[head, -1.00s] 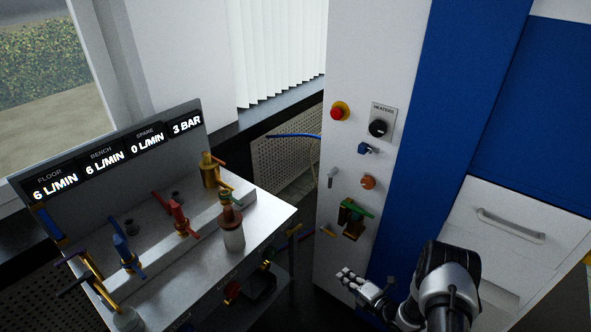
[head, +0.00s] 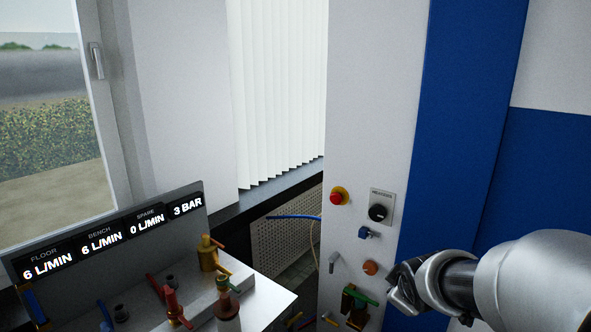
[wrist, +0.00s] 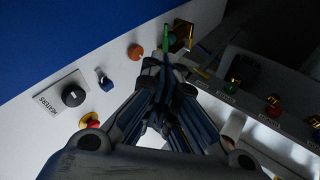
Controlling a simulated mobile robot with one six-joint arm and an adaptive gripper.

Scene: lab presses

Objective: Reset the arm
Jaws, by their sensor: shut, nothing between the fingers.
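My arm (head: 470,282) reaches in from the right in the head view, in front of the blue and white press cabinet. My gripper (wrist: 165,68) fills the middle of the wrist view. Its fingers are shut with nothing between them, and they point toward the cabinet's control panel (head: 350,150). In the wrist view the fingertips appear just below the green-handled valve (wrist: 171,38); whether they touch it I cannot tell. In the head view that valve (head: 358,296) is low on the panel, left of my arm and apart from it.
A bench (head: 262,300) with coloured valves and a flow display (head: 110,240) stands at left.

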